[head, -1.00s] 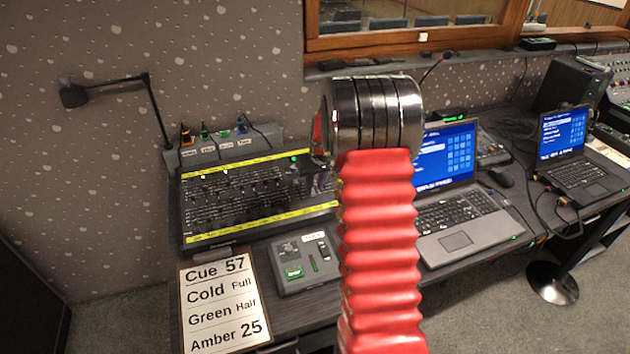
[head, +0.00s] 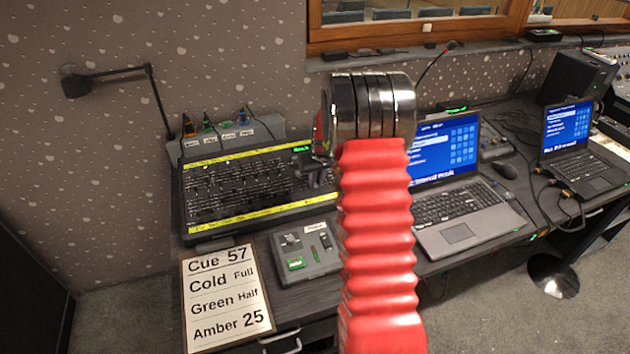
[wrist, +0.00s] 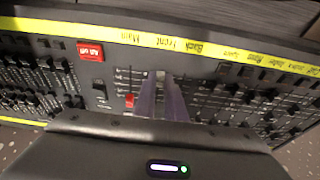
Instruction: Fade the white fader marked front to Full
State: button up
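The black fader console (head: 245,228) has yellow label strips and lies on the desk at the left in the head view. In the wrist view the console (wrist: 230,140) appears upside down, with labels reading Main, Front and Back on its yellow strip (wrist: 165,43). My gripper (wrist: 161,80) points down at the faders beneath the Front label, its two fingers a little apart. A small whitish knob (wrist: 160,75) shows between the fingertips; I cannot tell whether they touch it. In the head view my gripper (head: 316,172) is over the console's right end, partly hidden by my arm.
A red fader knob (wrist: 130,100) and a red button (wrist: 90,51) are close by. A small grey box (head: 305,253) and a cue card (head: 226,300) are in front of the console. A laptop (head: 465,210) stands to the right, a lamp (head: 75,84) at the left.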

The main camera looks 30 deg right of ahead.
jog(key=shift+w, duration=0.1)
jog(key=shift+c, duration=0.3)
jog(key=shift+w+d+r, duration=0.1)
jog(key=shift+w+d, duration=0.15)
jog(key=shift+w, duration=0.7)
jog(key=shift+w+d+r, duration=0.1)
jog(key=shift+w+d, duration=0.15)
jog(key=shift+w, duration=0.7)
jog(key=shift+w+d+r, duration=0.1)
jog(key=shift+w+d, duration=0.15)
jog(key=shift+w, duration=0.7)
jog(key=o, duration=0.4)
jog(key=shift+o, duration=0.3)
jog(key=shift+r, duration=0.1)
jog(key=shift+r, duration=1.1)
